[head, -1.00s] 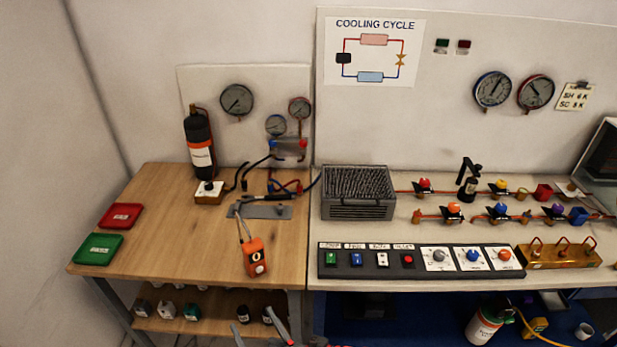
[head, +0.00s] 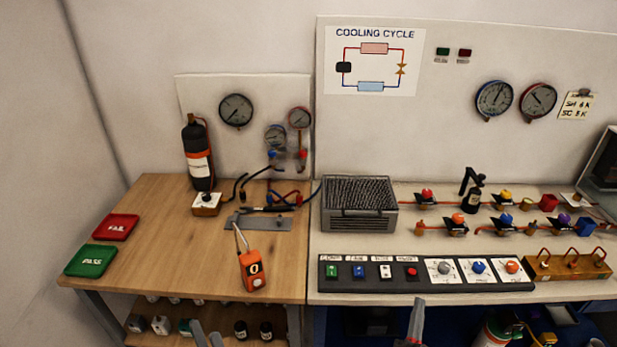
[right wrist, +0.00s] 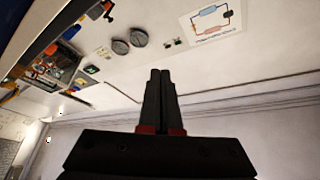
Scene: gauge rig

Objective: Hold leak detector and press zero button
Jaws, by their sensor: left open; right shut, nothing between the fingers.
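The leak detector (head: 252,269) is an orange handheld unit with a dark display showing a 0 and a pale round button below it. It lies on the wooden bench near its front edge, its thin probe pointing back towards a grey plate. My left gripper (head: 207,335) is open and empty at the bottom edge, in front of the bench and left of the detector, not touching it. My right gripper (head: 416,322) is shut and empty in front of the control panel. Its closed fingers (right wrist: 160,100) also show in the right wrist view, where the detector is not seen.
Red FAIL (head: 115,227) and green PASS (head: 91,260) trays lie on the bench's left. A black bottle (head: 198,155) stands at the back. The control panel (head: 425,272) runs right of the bench. Bench surface left of the detector is clear.

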